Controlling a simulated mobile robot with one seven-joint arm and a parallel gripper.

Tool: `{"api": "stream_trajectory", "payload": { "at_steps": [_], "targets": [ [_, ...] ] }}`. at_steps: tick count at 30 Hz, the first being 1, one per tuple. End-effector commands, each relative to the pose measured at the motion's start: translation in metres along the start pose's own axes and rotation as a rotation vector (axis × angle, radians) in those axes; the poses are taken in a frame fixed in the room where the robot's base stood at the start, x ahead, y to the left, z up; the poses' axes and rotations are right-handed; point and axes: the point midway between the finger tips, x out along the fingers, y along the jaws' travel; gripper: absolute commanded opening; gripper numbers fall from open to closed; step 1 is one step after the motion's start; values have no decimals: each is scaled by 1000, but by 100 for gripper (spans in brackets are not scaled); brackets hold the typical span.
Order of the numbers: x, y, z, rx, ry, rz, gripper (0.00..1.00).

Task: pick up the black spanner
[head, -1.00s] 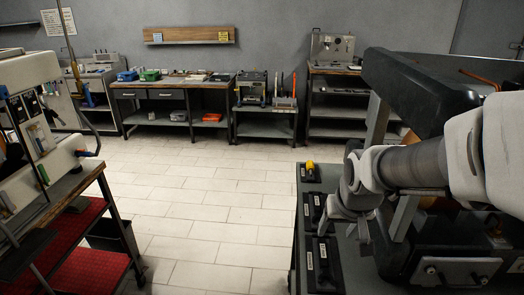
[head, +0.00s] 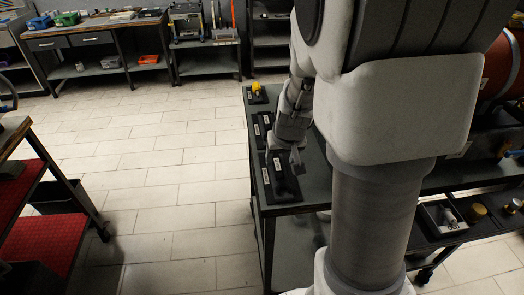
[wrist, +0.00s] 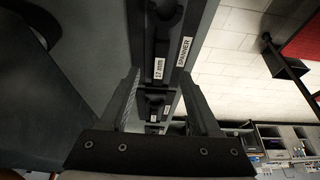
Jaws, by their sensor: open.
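A black holder tray (head: 268,188) with white labels lies on the near left edge of the dark table. In the wrist view the holder (wrist: 153,48) shows labels reading "17 mm" and "SPANNER". A dark shape in its recess, seemingly the black spanner (wrist: 168,22), is cut off by the top of that view. My gripper (head: 290,160) is over the holder in the head view, pointing down. In the wrist view my gripper (wrist: 163,80) is open and empty, its fingers on either side of the holder's line. The height above the spanner is hard to tell.
Another labelled holder (head: 262,128) and a holder with a yellow item (head: 257,88) lie farther along the same table edge. A table with red shelves (head: 48,235) stands at left. Tiled floor (head: 165,190) between is clear. Workbenches (head: 95,38) line the back.

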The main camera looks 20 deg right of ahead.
Motion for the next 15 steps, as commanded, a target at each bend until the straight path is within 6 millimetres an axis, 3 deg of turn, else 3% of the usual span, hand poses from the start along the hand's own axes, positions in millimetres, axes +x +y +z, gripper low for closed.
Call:
{"api": "stream_trajectory", "payload": {
  "at_steps": [9, 15],
  "targets": [
    [46, 1, 0, 3, -3, 2, 64],
    [51, 1, -2, 1, -2, 0, 64]
  ]
}}
